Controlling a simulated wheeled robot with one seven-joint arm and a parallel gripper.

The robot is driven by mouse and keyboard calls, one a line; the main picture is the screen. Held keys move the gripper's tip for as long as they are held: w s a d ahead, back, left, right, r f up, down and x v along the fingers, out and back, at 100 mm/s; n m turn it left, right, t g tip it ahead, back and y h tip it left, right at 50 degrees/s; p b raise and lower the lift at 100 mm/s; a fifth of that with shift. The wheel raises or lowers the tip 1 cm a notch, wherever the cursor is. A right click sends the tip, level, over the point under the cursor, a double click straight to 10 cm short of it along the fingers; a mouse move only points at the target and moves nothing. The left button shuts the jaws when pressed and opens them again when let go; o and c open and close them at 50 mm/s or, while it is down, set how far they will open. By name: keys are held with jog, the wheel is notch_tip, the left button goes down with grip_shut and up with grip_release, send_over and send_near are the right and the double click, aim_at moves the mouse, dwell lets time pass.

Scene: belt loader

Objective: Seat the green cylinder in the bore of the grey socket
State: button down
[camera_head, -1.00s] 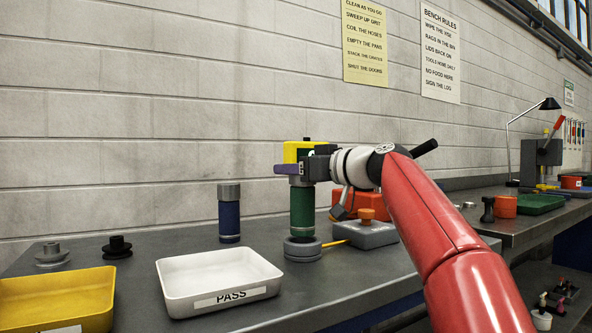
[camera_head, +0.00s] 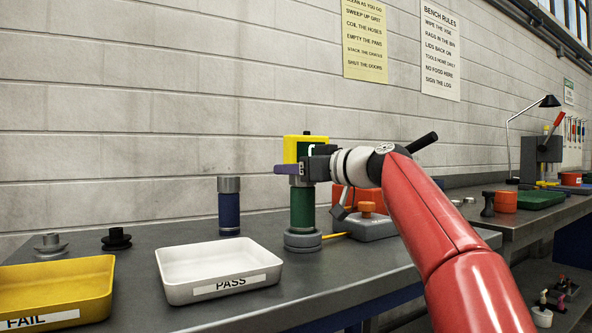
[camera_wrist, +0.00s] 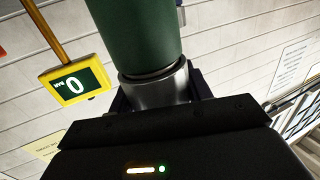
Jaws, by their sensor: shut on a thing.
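The green cylinder (camera_head: 302,209) stands upright over the grey socket (camera_head: 303,241), its lower end at the top of the socket in the head view. How deep it sits in the bore is hard to tell. My gripper (camera_head: 302,176) is shut on the grey upper end of the cylinder. In the wrist view the green body (camera_wrist: 138,35) and its grey metal end (camera_wrist: 155,88) show between the dark jaws.
A yellow device (camera_head: 297,148) stands behind my gripper; its display (camera_wrist: 75,84) reads 0. A blue cylinder (camera_head: 229,213), the white PASS tray (camera_head: 222,287) and the yellow FAIL tray (camera_head: 60,302) are to the left. A grey box with an orange knob (camera_head: 368,225) is close on the right.

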jog(key=shift+f+b, duration=0.8)
jog(key=shift+b, duration=0.05)
jog(key=c, duration=0.7)
grip_release()
jog(key=shift+o, duration=0.7)
jog(key=shift+f, duration=0.1)
jog(key=b+v, duration=0.2)
jog(key=v, duration=0.5)
jog(key=shift+s+d, duration=0.25)
jog(key=shift+d, duration=0.1)
